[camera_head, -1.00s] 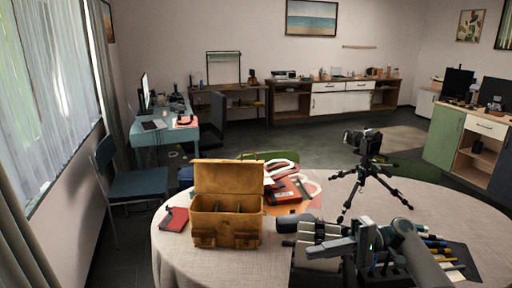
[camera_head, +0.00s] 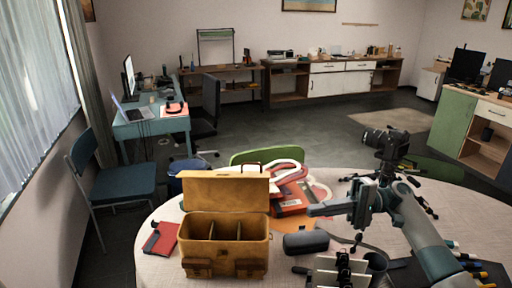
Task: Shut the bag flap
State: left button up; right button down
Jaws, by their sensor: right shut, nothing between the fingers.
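The tan bag (camera_head: 225,268) stands on the round table near its left side. Its flap (camera_head: 225,190) is open and stands up at the back, with a dark handle behind its top edge. The bag's divided inside is visible and looks empty. My right gripper (camera_head: 316,210) reaches in from the right and points left, above the table. It is shut and empty, a little to the right of the bag and flap and apart from them. My left gripper is not in view.
A dark case (camera_head: 306,242) lies right of the bag, and a red notebook (camera_head: 161,238) lies left of it. Red-and-white items (camera_head: 290,200) lie behind the gripper. A camera (camera_head: 385,142) on a tripod stands behind my arm. Pens and tools lie at front right.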

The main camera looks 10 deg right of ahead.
aim_at(241, 191)
jog(key=i, duration=0.95)
